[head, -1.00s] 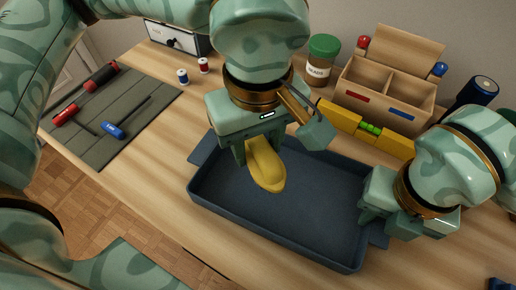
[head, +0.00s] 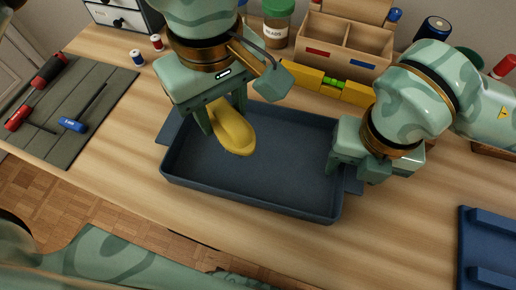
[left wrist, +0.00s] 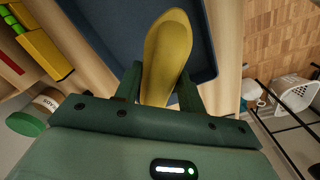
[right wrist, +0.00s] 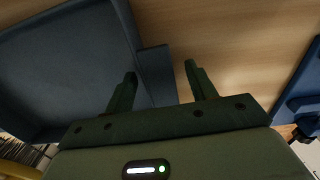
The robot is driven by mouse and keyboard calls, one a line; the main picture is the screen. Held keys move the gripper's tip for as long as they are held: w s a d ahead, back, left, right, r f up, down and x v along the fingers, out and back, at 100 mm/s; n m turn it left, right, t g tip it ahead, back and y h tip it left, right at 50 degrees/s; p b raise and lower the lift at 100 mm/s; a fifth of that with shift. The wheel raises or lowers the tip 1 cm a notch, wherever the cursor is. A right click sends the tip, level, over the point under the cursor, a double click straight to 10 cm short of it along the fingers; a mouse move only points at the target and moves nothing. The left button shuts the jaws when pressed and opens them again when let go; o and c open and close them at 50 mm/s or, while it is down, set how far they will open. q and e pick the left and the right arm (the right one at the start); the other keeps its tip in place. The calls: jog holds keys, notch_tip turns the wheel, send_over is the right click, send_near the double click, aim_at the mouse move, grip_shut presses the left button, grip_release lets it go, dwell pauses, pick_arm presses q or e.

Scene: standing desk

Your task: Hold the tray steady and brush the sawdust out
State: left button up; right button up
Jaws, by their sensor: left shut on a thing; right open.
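The dark blue tray (head: 270,190) lies on the wooden desk, with a flat tab at each end. My left gripper (head: 224,118) is shut on a yellow brush (head: 234,133), held over the left part of the tray; the brush also shows in the left wrist view (left wrist: 166,55). I cannot tell whether it touches the tray floor. My right gripper (head: 352,172) is open at the tray's right end. In the right wrist view its fingers (right wrist: 160,85) stand on either side of the tray's tab (right wrist: 157,75). I make out no sawdust in the tray.
Behind the tray are a yellow level (head: 305,80), a wooden box (head: 345,58) and a jar (head: 277,25). A green mat (head: 70,110) with screwdrivers lies left. A blue holder (head: 485,250) is at the front right. Bare desk lies in front of the tray.

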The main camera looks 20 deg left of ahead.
notch_tip(320, 180, up, 12)
dwell(0.4)
